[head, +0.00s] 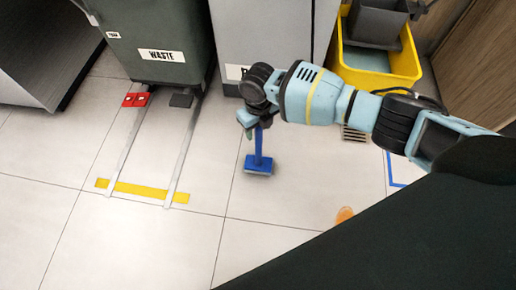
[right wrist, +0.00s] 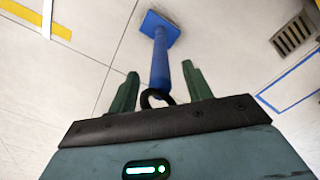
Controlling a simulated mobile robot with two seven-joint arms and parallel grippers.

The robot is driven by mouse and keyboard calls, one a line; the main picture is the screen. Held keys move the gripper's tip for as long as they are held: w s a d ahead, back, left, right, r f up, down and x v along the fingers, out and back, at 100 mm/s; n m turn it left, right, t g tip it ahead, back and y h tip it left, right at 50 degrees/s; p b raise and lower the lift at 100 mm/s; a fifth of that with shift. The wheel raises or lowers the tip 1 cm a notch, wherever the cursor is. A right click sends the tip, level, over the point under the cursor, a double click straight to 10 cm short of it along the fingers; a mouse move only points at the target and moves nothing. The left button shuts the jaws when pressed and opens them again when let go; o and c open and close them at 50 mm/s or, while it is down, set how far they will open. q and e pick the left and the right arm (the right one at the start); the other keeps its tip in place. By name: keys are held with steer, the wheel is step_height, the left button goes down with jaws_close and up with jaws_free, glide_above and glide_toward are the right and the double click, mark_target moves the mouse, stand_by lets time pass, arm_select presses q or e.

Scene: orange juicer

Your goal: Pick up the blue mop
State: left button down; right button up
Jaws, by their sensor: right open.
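The blue mop (head: 258,160) stands on the tiled floor, its flat head down and its short handle pointing up to my right gripper. My right gripper (head: 252,124) is at the top of the handle and partly hides it. In the right wrist view the mop's blue handle (right wrist: 160,68) runs between the two green fingers of my right gripper (right wrist: 160,88). The fingers are apart, with a gap on each side of the handle. A black loop shows at the handle's near end. My left gripper is out of view.
A green waste bin (head: 155,25) stands behind at the left, with a yellow floor bar (head: 140,190) in front. A grey cabinet (head: 262,25) is behind the mop. A yellow mop bucket (head: 350,70) stands at the back right. An orange patch (head: 344,214) lies on the floor.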

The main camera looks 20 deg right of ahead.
steer(key=shift+r, duration=0.1)
jaws_close()
steer(key=shift+r, duration=0.15)
